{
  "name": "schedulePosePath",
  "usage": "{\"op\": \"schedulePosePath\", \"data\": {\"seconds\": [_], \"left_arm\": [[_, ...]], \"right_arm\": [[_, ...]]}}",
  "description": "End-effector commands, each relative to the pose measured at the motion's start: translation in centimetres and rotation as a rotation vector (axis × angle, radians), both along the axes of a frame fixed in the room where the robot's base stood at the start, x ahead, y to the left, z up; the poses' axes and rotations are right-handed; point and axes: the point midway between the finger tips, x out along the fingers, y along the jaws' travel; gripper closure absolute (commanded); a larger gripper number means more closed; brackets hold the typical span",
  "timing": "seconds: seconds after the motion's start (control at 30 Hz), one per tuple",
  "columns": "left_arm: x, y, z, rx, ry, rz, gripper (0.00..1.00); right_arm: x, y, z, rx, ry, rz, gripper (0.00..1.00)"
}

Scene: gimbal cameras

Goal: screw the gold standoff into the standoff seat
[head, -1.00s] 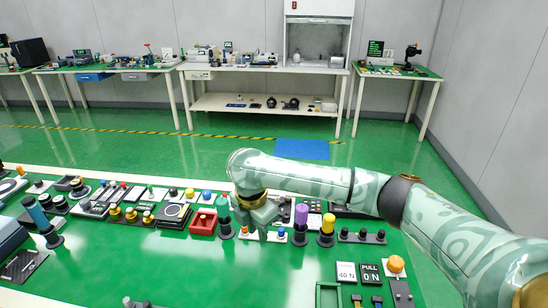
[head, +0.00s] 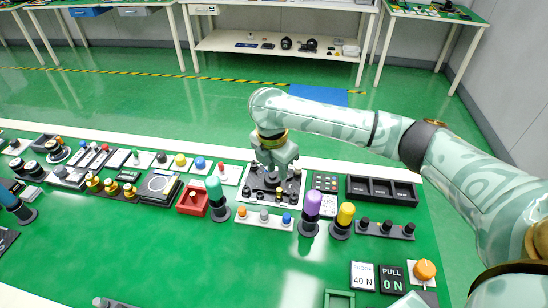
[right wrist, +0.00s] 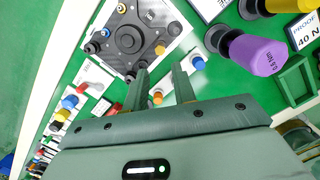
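A pale plate (head: 250,190) with a dark round centre and several small posts lies on the bench behind the knob strip. It shows at the top of the right wrist view (right wrist: 108,58). One small gold-orange post (right wrist: 160,49) stands near its lower right corner; I cannot tell for sure that this is the gold standoff. The standoff seat cannot be told apart from the plate's other fittings. My right gripper (head: 275,168) points down above the plate. In the wrist view its fingers (right wrist: 162,70) are apart with nothing between them.
A strip with orange, grey and blue knobs (head: 264,216) lies in front of the plate. Teal (head: 215,190), purple (head: 312,203) and yellow (head: 345,214) handled drivers stand nearby. A red tray (head: 192,202) is left, a black bin (head: 382,190) right. The front green bench is mostly clear.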

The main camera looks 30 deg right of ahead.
Motion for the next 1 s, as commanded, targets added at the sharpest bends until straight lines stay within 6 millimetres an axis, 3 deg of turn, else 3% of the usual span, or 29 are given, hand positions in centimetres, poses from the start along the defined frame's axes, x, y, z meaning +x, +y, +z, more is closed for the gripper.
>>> {"op": "schedulePosePath", "data": {"seconds": [0.03, 0.1, 0.4, 0.6, 0.87, 0.97, 1.0], "left_arm": [[-0.4, 0.0, -1.3, 0.0, 0.009, 0.0, 1.0], [-0.6, 0.0, -2.2, 0.0, 0.016, 0.0, 1.0], [-1.2, -0.1, -4.9, -0.002, 0.032, 0.0, 1.0], [-1.2, -0.3, -5.5, -0.005, 0.034, 0.001, 1.0], [-1.2, -0.5, -5.4, -0.007, 0.034, 0.001, 1.0], [-1.2, -0.5, -5.4, -0.007, 0.034, 0.001, 1.0], [-1.2, -0.5, -5.4, -0.007, 0.034, 0.0, 1.0]], "right_arm": [[0.0, -0.1, -2.2, 0.002, 0.008, -0.002, 0.73], [0.1, -0.4, -3.9, 0.001, 0.008, -0.001, 0.73], [0.3, -1.0, -9.1, 0.002, 0.004, -0.001, 0.73], [0.4, -1.2, -10.1, 0.001, 0.001, 0.001, 0.73], [0.4, -1.2, -10.0, 0.0, -0.001, 0.001, 0.73], [0.4, -1.2, -10.0, 0.0, -0.001, 0.001, 0.98], [0.4, -1.2, -10.0, 0.0, -0.001, 0.001, 1.0]]}}
